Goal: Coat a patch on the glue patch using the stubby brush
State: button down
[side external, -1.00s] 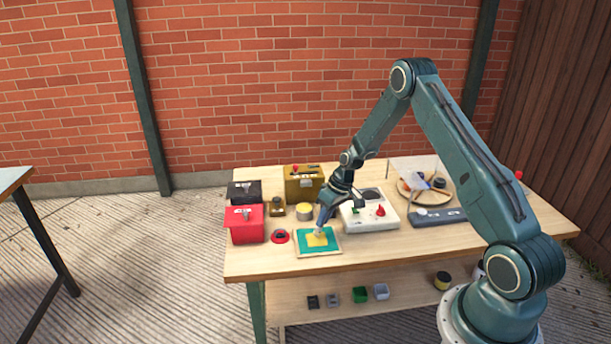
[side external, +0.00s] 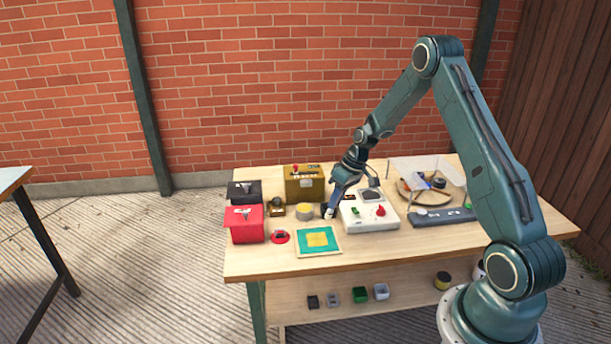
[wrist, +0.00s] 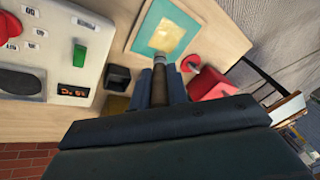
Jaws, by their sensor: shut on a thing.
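The glue patch (side external: 305,250) is a teal square with a pale border, flat near the table's front edge. A yellow area (side external: 317,240) covers its middle; the patch also shows at the top of the wrist view (wrist: 146,38). My gripper (side external: 330,208) is behind and slightly right of the patch, beside the white panel box. In the wrist view it is shut on the stubby brush (wrist: 159,72), whose short brown handle sticks out between the fingers. The brush's tip is apart from the patch in the picture. The gripper hides part of the brush.
The white panel box (side external: 365,215) stands right of the gripper. A small dark open box (wrist: 118,77) is close by in the wrist view. A yellow-topped pot (side external: 303,212), red box (side external: 246,225) and round red thing (side external: 280,237) stand left. The table front right is clear.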

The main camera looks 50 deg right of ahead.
jog(key=shift+r, duration=0.8)
